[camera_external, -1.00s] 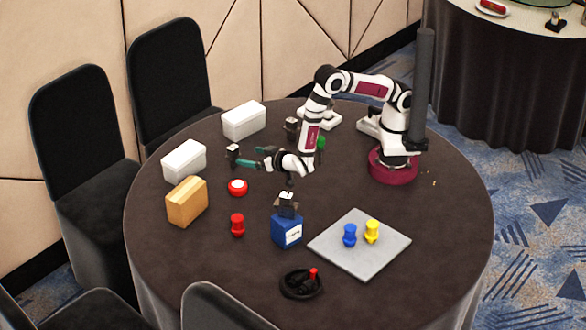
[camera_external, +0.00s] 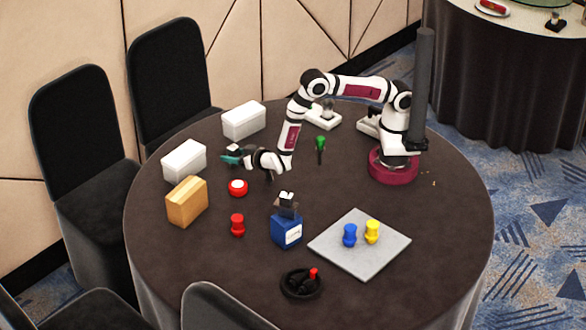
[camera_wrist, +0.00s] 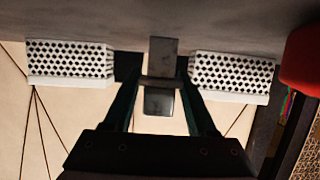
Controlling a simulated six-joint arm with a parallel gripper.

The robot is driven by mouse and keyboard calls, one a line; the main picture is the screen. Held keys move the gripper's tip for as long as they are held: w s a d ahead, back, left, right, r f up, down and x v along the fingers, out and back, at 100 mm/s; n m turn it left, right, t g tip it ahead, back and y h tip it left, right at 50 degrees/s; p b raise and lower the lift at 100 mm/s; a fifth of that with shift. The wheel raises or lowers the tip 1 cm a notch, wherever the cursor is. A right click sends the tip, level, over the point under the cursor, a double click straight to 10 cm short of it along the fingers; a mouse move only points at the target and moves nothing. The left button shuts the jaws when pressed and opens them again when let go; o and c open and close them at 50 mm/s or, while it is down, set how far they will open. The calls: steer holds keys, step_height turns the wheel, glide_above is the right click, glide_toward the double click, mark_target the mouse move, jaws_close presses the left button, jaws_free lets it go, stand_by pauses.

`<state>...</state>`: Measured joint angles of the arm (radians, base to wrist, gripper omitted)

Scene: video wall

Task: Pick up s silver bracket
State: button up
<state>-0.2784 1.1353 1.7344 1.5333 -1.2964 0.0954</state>
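The silver bracket (camera_wrist: 162,62) is a small grey metal piece in the middle of the wrist view, with an upright plate and a lower face. My gripper (camera_wrist: 161,86) is open, with one dark finger on each side of the bracket. Whether the fingers touch it is not clear. In the external view my gripper (camera_external: 230,159) is low over the table, its teal fingers pointing left between the white boxes and the red button. The bracket is small and mostly hidden there, beside the fingers.
Two white boxes (camera_external: 184,160) (camera_external: 244,121) stand at the back left. A red button (camera_external: 237,187), a wooden block (camera_external: 187,201), a red peg (camera_external: 237,225) and a blue box (camera_external: 287,230) lie nearer. A grey plate (camera_external: 360,262) holds blue and yellow pegs. The green screwdriver (camera_external: 320,147) is behind.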

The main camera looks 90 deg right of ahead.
jaws_close()
steer(key=shift+r, duration=0.15)
